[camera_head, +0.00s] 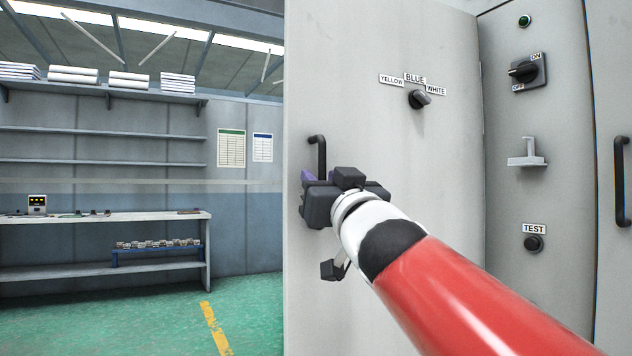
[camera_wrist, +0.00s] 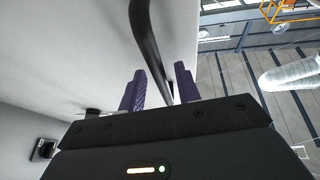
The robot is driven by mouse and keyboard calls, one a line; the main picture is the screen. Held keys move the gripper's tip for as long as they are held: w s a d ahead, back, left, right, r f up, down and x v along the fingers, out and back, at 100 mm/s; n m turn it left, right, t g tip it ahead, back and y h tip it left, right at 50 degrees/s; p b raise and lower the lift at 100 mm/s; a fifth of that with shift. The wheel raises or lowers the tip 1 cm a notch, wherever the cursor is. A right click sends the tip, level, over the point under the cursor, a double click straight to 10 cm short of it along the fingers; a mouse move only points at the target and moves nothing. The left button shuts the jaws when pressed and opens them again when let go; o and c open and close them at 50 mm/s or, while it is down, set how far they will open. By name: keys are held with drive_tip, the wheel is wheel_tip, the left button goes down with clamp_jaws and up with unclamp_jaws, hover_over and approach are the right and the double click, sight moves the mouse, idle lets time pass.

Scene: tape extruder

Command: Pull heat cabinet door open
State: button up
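The grey cabinet door (camera_head: 385,140) stands in the middle of the head view, with a black vertical bar handle (camera_head: 318,150) near its left edge. My gripper (camera_head: 307,178) is at the lower part of this handle, and its body hides the handle's lower end. In the wrist view the handle (camera_wrist: 146,40) runs down between my two purple fingers (camera_wrist: 160,85). The fingers are apart, with a visible gap beside the bar, so the gripper looks open around the handle. I cannot tell whether either finger touches it. I cannot tell whether the door is ajar.
A selector knob (camera_head: 419,99) marked yellow, blue and white is on the door. The panel to the right bears an on/off switch (camera_head: 524,71) and a test button (camera_head: 533,243). Another handle (camera_head: 621,180) is at far right. A workbench (camera_head: 100,218) stands left, with clear green floor before it.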

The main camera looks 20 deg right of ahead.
drive_tip(key=shift+s, duration=0.1)
drive_tip(key=v, duration=0.7)
drive_tip(key=shift+s+b, duration=0.3)
drive_tip(key=shift+b, duration=0.1)
drive_tip(key=shift+f, duration=0.2)
wheel_tip(320, 180, down, 21)
drive_tip(key=s+m+g+h+p, duration=0.15)
drive_tip(key=g+p, duration=0.25)
drive_tip(key=g, duration=0.5)
drive_tip(key=s+a+f+g+p, duration=0.1)
drive_tip(key=s+f+g, duration=0.3)
drive_tip(key=f, duration=0.4)
drive_tip(key=s+a+f+n+g+y+p, duration=0.1)
drive_tip(key=s+a+f+g, duration=0.3)
drive_tip(key=s+f, duration=0.3)
drive_tip(key=shift+a+f, duration=0.2)
drive_tip(key=shift+f, duration=0.6)
